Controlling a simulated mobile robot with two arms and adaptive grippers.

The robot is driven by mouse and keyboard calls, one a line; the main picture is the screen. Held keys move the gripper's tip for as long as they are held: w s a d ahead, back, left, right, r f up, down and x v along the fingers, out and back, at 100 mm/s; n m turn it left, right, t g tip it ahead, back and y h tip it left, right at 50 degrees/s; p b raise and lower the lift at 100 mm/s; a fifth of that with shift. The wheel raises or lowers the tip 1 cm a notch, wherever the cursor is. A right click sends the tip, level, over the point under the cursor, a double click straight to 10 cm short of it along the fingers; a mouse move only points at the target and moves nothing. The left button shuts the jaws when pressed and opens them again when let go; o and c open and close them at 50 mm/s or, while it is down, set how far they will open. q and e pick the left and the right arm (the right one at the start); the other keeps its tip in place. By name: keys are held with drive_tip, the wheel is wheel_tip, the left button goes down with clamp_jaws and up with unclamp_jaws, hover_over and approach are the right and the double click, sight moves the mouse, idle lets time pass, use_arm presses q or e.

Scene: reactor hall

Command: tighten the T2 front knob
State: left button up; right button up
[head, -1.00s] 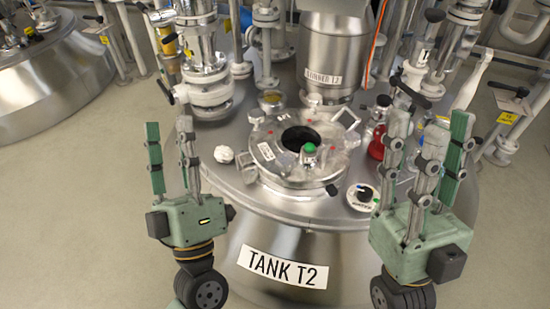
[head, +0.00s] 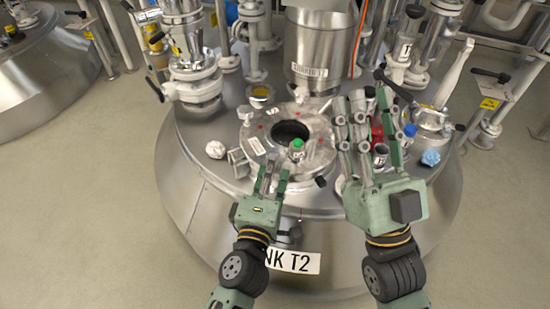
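Tank T2 (head: 190,170) has a round metal lid with a dark open port (head: 291,131) on top. A green-topped knob (head: 297,145) stands at the lid's front edge; I take it for the front knob. My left gripper (head: 272,175) is just below and left of this knob, its fingers apart and pointing up at the lid, with nothing between them. I cannot tell whether a finger touches the knob's base. My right gripper (head: 363,120) is raised over the tank's right side, fingers spread and empty. It hides part of the tank top.
A red object (head: 377,135) and a blue-topped piece (head: 409,131) stand behind or beside my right fingers. A crumpled white piece (head: 215,149) and a crumpled blue piece (head: 430,157) lie on the tank top. A steel mixer housing (head: 318,48) and pipework rise behind.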

use_arm(q)
drive_tip(key=shift+x, duration=1.65)
drive_tip(key=shift+c, duration=0.2)
clamp_jaws()
